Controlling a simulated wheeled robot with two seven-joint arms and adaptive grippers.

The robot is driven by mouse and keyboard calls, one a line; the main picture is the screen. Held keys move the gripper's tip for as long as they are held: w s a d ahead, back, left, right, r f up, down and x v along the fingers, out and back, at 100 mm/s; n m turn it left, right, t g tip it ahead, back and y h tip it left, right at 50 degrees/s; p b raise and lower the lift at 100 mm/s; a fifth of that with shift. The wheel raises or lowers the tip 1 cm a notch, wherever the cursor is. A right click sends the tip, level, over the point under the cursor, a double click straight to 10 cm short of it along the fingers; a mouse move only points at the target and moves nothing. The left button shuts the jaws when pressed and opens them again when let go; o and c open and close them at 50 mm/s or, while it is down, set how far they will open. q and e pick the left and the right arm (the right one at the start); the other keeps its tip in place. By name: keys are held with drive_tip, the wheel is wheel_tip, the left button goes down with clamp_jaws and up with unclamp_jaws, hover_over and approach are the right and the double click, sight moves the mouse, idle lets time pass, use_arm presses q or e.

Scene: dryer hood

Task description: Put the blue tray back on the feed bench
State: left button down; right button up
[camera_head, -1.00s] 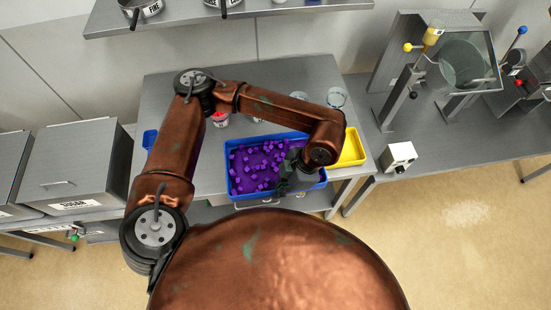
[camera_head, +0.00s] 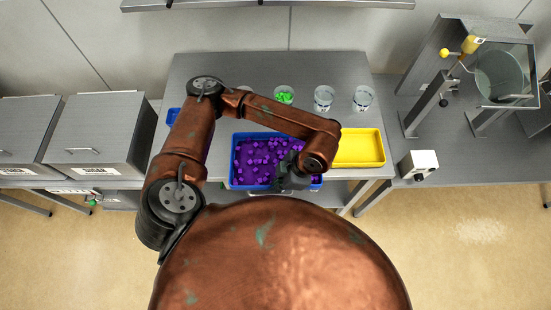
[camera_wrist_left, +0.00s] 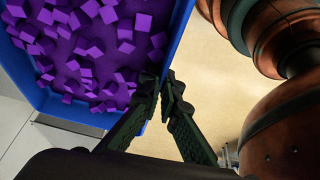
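The blue tray (camera_head: 235,160) holds many small purple cubes on a purple layer. It is at the front edge of the grey bench (camera_head: 230,70), its near side overlapping that edge in the head view. I cannot tell whether it rests on the bench or hangs above it. My left gripper (camera_head: 290,178) is at the tray's near wall, right of its middle. In the left wrist view, its fingers (camera_wrist_left: 168,88) are closed together at the blue rim (camera_wrist_left: 178,45), one on each side. My right gripper is not in view.
A yellow tray (camera_head: 360,147) lies close to the right on the bench. Clear cups (camera_head: 323,97) stand behind, one holding green pieces (camera_head: 284,97). A small blue item (camera_head: 173,116) sits at the left edge. A white box (camera_head: 419,164) stands on the right-hand table.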

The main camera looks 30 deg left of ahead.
sight(274, 172)
use_arm(q)
drive_tip(key=w+a+f, duration=0.1)
drive_tip(key=w+a, duration=0.1)
drive_tip(key=w, duration=0.1)
drive_tip(key=w+a+f, duration=0.1)
drive_tip(key=w, duration=0.1)
drive_tip(key=shift+w+a+f, duration=0.1)
drive_tip(key=shift+a+f, duration=0.1)
drive_tip(key=shift+f, duration=0.1)
drive_tip(key=w+f, duration=0.1)
drive_tip(key=w+a+f, duration=0.1)
drive_tip(key=f, duration=0.1)
drive_tip(key=w+a+f, duration=0.1)
drive_tip(key=shift+w+a+f, duration=0.15)
drive_tip(key=shift+w+f, duration=0.15)
drive_tip(key=shift+w, duration=0.1)
drive_tip(key=shift+w+a+f+p, duration=0.3)
drive_tip(key=shift+w+f, duration=0.25)
drive_tip(key=shift+f, duration=0.2)
wheel_tip(274, 172, down, 3)
drive_tip(key=shift+w+p, duration=0.1)
drive_tip(key=shift+p, duration=0.3)
drive_tip(key=shift+f, duration=0.15)
drive_tip(key=shift+f, duration=0.2)
drive_tip(key=c, duration=2.2)
unclamp_jaws()
drive_tip(key=shift+o, duration=0.2)
drive_tip(key=shift+r, duration=0.1)
